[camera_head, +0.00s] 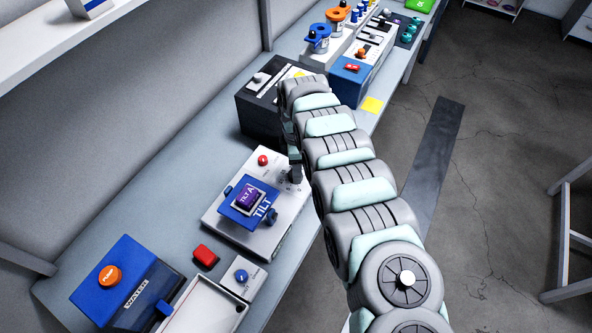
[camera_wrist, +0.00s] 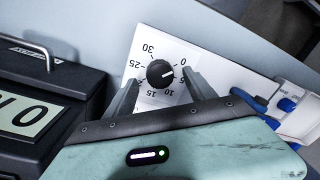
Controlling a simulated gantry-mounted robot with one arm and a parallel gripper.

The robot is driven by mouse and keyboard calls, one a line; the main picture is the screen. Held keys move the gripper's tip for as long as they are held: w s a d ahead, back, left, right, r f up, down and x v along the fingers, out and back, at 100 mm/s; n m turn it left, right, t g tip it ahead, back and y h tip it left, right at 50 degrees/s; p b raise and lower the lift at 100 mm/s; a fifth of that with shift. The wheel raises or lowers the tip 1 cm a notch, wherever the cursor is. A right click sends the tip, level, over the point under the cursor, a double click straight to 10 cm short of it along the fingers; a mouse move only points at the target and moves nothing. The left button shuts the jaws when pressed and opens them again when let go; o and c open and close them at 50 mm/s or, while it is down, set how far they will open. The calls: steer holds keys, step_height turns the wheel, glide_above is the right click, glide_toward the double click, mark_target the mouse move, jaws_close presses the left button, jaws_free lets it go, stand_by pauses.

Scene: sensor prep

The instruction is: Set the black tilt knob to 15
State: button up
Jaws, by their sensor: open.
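The black tilt knob (camera_wrist: 160,74) sits on a white panel (camera_wrist: 146,60) printed with a scale from 0 to 30. Its pale pointer line faces right, roughly between 0 and 5. The two fingers of my gripper (camera_wrist: 161,80) are open, one on each side of the knob, with visible gaps in the wrist view. Contact depth cannot be told. In the head view the dark knob (camera_head: 295,174) stands at the back right corner of the tilt unit (camera_head: 233,237), close beside my arm, which hides most of my gripper.
The tilt unit carries a blue cradle (camera_head: 240,212) with a purple-screened device and a red button (camera_head: 263,160). A black box (camera_head: 262,108) stands behind it. A red block (camera_head: 205,256), a small blue-knobbed box (camera_head: 242,277) and a blue water unit (camera_head: 110,283) are nearer the front.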

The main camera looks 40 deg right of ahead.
steer(key=shift+f, duration=1.2)
steer(key=c, duration=1.4)
